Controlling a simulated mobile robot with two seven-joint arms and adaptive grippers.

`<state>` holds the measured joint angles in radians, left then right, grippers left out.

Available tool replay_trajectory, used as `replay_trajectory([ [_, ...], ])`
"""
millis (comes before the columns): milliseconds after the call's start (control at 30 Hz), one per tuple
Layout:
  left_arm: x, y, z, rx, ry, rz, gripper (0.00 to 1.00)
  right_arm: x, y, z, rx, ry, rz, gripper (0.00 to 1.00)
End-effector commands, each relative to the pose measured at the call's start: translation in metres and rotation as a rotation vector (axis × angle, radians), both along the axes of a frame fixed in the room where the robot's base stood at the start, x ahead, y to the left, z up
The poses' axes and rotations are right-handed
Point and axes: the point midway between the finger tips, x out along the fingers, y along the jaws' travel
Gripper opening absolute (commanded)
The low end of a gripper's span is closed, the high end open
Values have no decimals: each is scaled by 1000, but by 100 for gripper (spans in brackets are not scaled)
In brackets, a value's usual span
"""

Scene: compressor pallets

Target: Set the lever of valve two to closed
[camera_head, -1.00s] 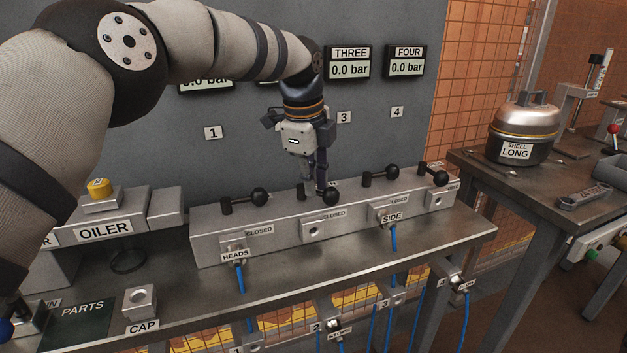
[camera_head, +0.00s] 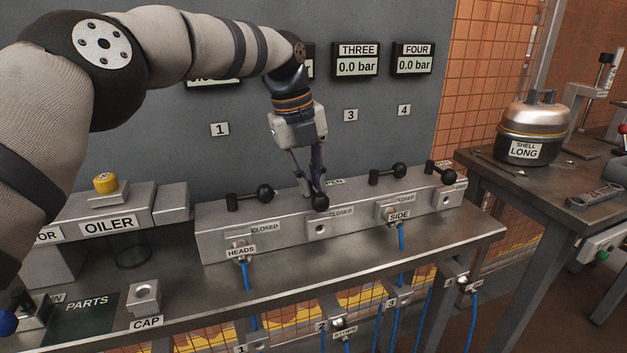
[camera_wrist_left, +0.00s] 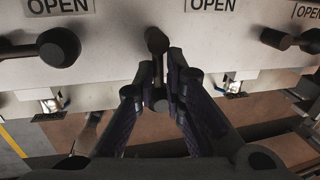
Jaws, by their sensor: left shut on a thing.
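Valve two's lever is the second along the grey valve block (camera_head: 275,238). Its black knob (camera_head: 320,202) is at my left gripper's fingertips. My left gripper (camera_head: 317,194) is shut on this lever from above. In the wrist view the lever (camera_wrist_left: 157,42) runs from its pivot toward the block's front edge, between the two fingers (camera_wrist_left: 158,95). The neighbouring levers point to the right along the block. A "CLOSED" label (camera_head: 341,212) is on the block near valve two, and "OPEN" labels (camera_wrist_left: 214,5) show behind the levers. My right gripper is not in view.
Valve one's lever (camera_head: 250,194) and valve three's lever (camera_head: 388,174) stand close on either side. The grey wall with gauges (camera_head: 358,66) is behind.

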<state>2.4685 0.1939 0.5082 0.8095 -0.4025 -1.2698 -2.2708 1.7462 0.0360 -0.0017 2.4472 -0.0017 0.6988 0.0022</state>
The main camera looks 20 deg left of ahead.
Motion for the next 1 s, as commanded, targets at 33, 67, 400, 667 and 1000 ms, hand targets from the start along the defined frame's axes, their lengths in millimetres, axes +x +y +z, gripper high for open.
replay_trajectory([
  [33,-4,2,-9,7,24,-11,0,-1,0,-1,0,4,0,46],
  [67,-4,2,-9,7,23,-17,0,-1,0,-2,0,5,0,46],
  [400,-4,4,-9,9,23,-40,0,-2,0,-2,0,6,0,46],
  [667,-4,4,-9,10,24,-39,18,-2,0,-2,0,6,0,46],
  [1000,-2,3,-3,5,11,-38,29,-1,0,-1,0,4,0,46],
])
